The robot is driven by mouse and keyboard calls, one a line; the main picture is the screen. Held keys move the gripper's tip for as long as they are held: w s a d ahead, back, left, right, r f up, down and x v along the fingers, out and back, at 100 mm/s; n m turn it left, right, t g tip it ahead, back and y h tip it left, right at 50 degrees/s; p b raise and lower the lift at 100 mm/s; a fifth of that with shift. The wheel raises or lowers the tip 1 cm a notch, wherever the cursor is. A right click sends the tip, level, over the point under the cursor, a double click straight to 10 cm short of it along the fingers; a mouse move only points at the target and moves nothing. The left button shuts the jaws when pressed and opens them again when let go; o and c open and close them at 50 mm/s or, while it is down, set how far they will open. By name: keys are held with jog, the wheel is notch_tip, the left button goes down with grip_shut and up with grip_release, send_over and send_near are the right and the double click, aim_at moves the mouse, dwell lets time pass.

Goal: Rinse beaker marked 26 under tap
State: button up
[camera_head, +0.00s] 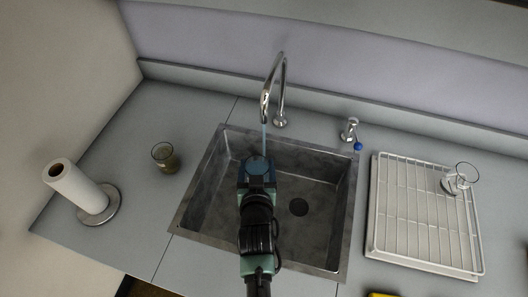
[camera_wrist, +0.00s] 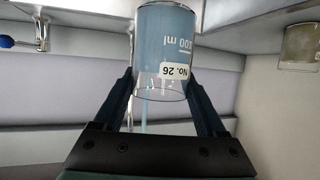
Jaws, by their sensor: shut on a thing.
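The beaker marked No. 26 (camera_wrist: 165,50) is clear glass with a white label and blue-tinted contents. My gripper (camera_wrist: 165,95) is shut on it, one finger on each side. The wrist view appears upside down, so the beaker's rim lies low in that picture. In the head view my gripper (camera_head: 257,172) is over the left part of the sink (camera_head: 318,210), under the tap (camera_head: 265,105). A thin blue stream (camera_head: 264,140) runs from the spout down to the beaker. My gripper largely hides the beaker there.
A valve with a blue knob (camera_head: 358,146) stands right of the tap. An amber beaker (camera_head: 165,157) and a paper towel roll (camera_head: 75,187) stand on the left counter. A white drying rack (camera_head: 400,225) holds a clear glass (camera_head: 460,177) at right.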

jog(key=s, duration=0.1)
jog(key=s+a, duration=0.1)
jog(key=s, duration=0.1)
jog(key=shift+s+a+p, duration=0.1)
jog(key=shift+s+p, duration=0.15)
jog(key=shift+p, duration=0.05)
dwell(0.6)
jog(key=s+r+p, duration=0.1)
jog(key=s+r, duration=0.1)
jog(key=s+a+r+p, duration=0.1)
jog(key=r+p, duration=0.1)
jog(key=shift+s+a, duration=0.1)
jog(key=shift+s, duration=0.3)
jog(key=shift+w+r+p, duration=0.1)
jog(key=shift+p, duration=0.3)
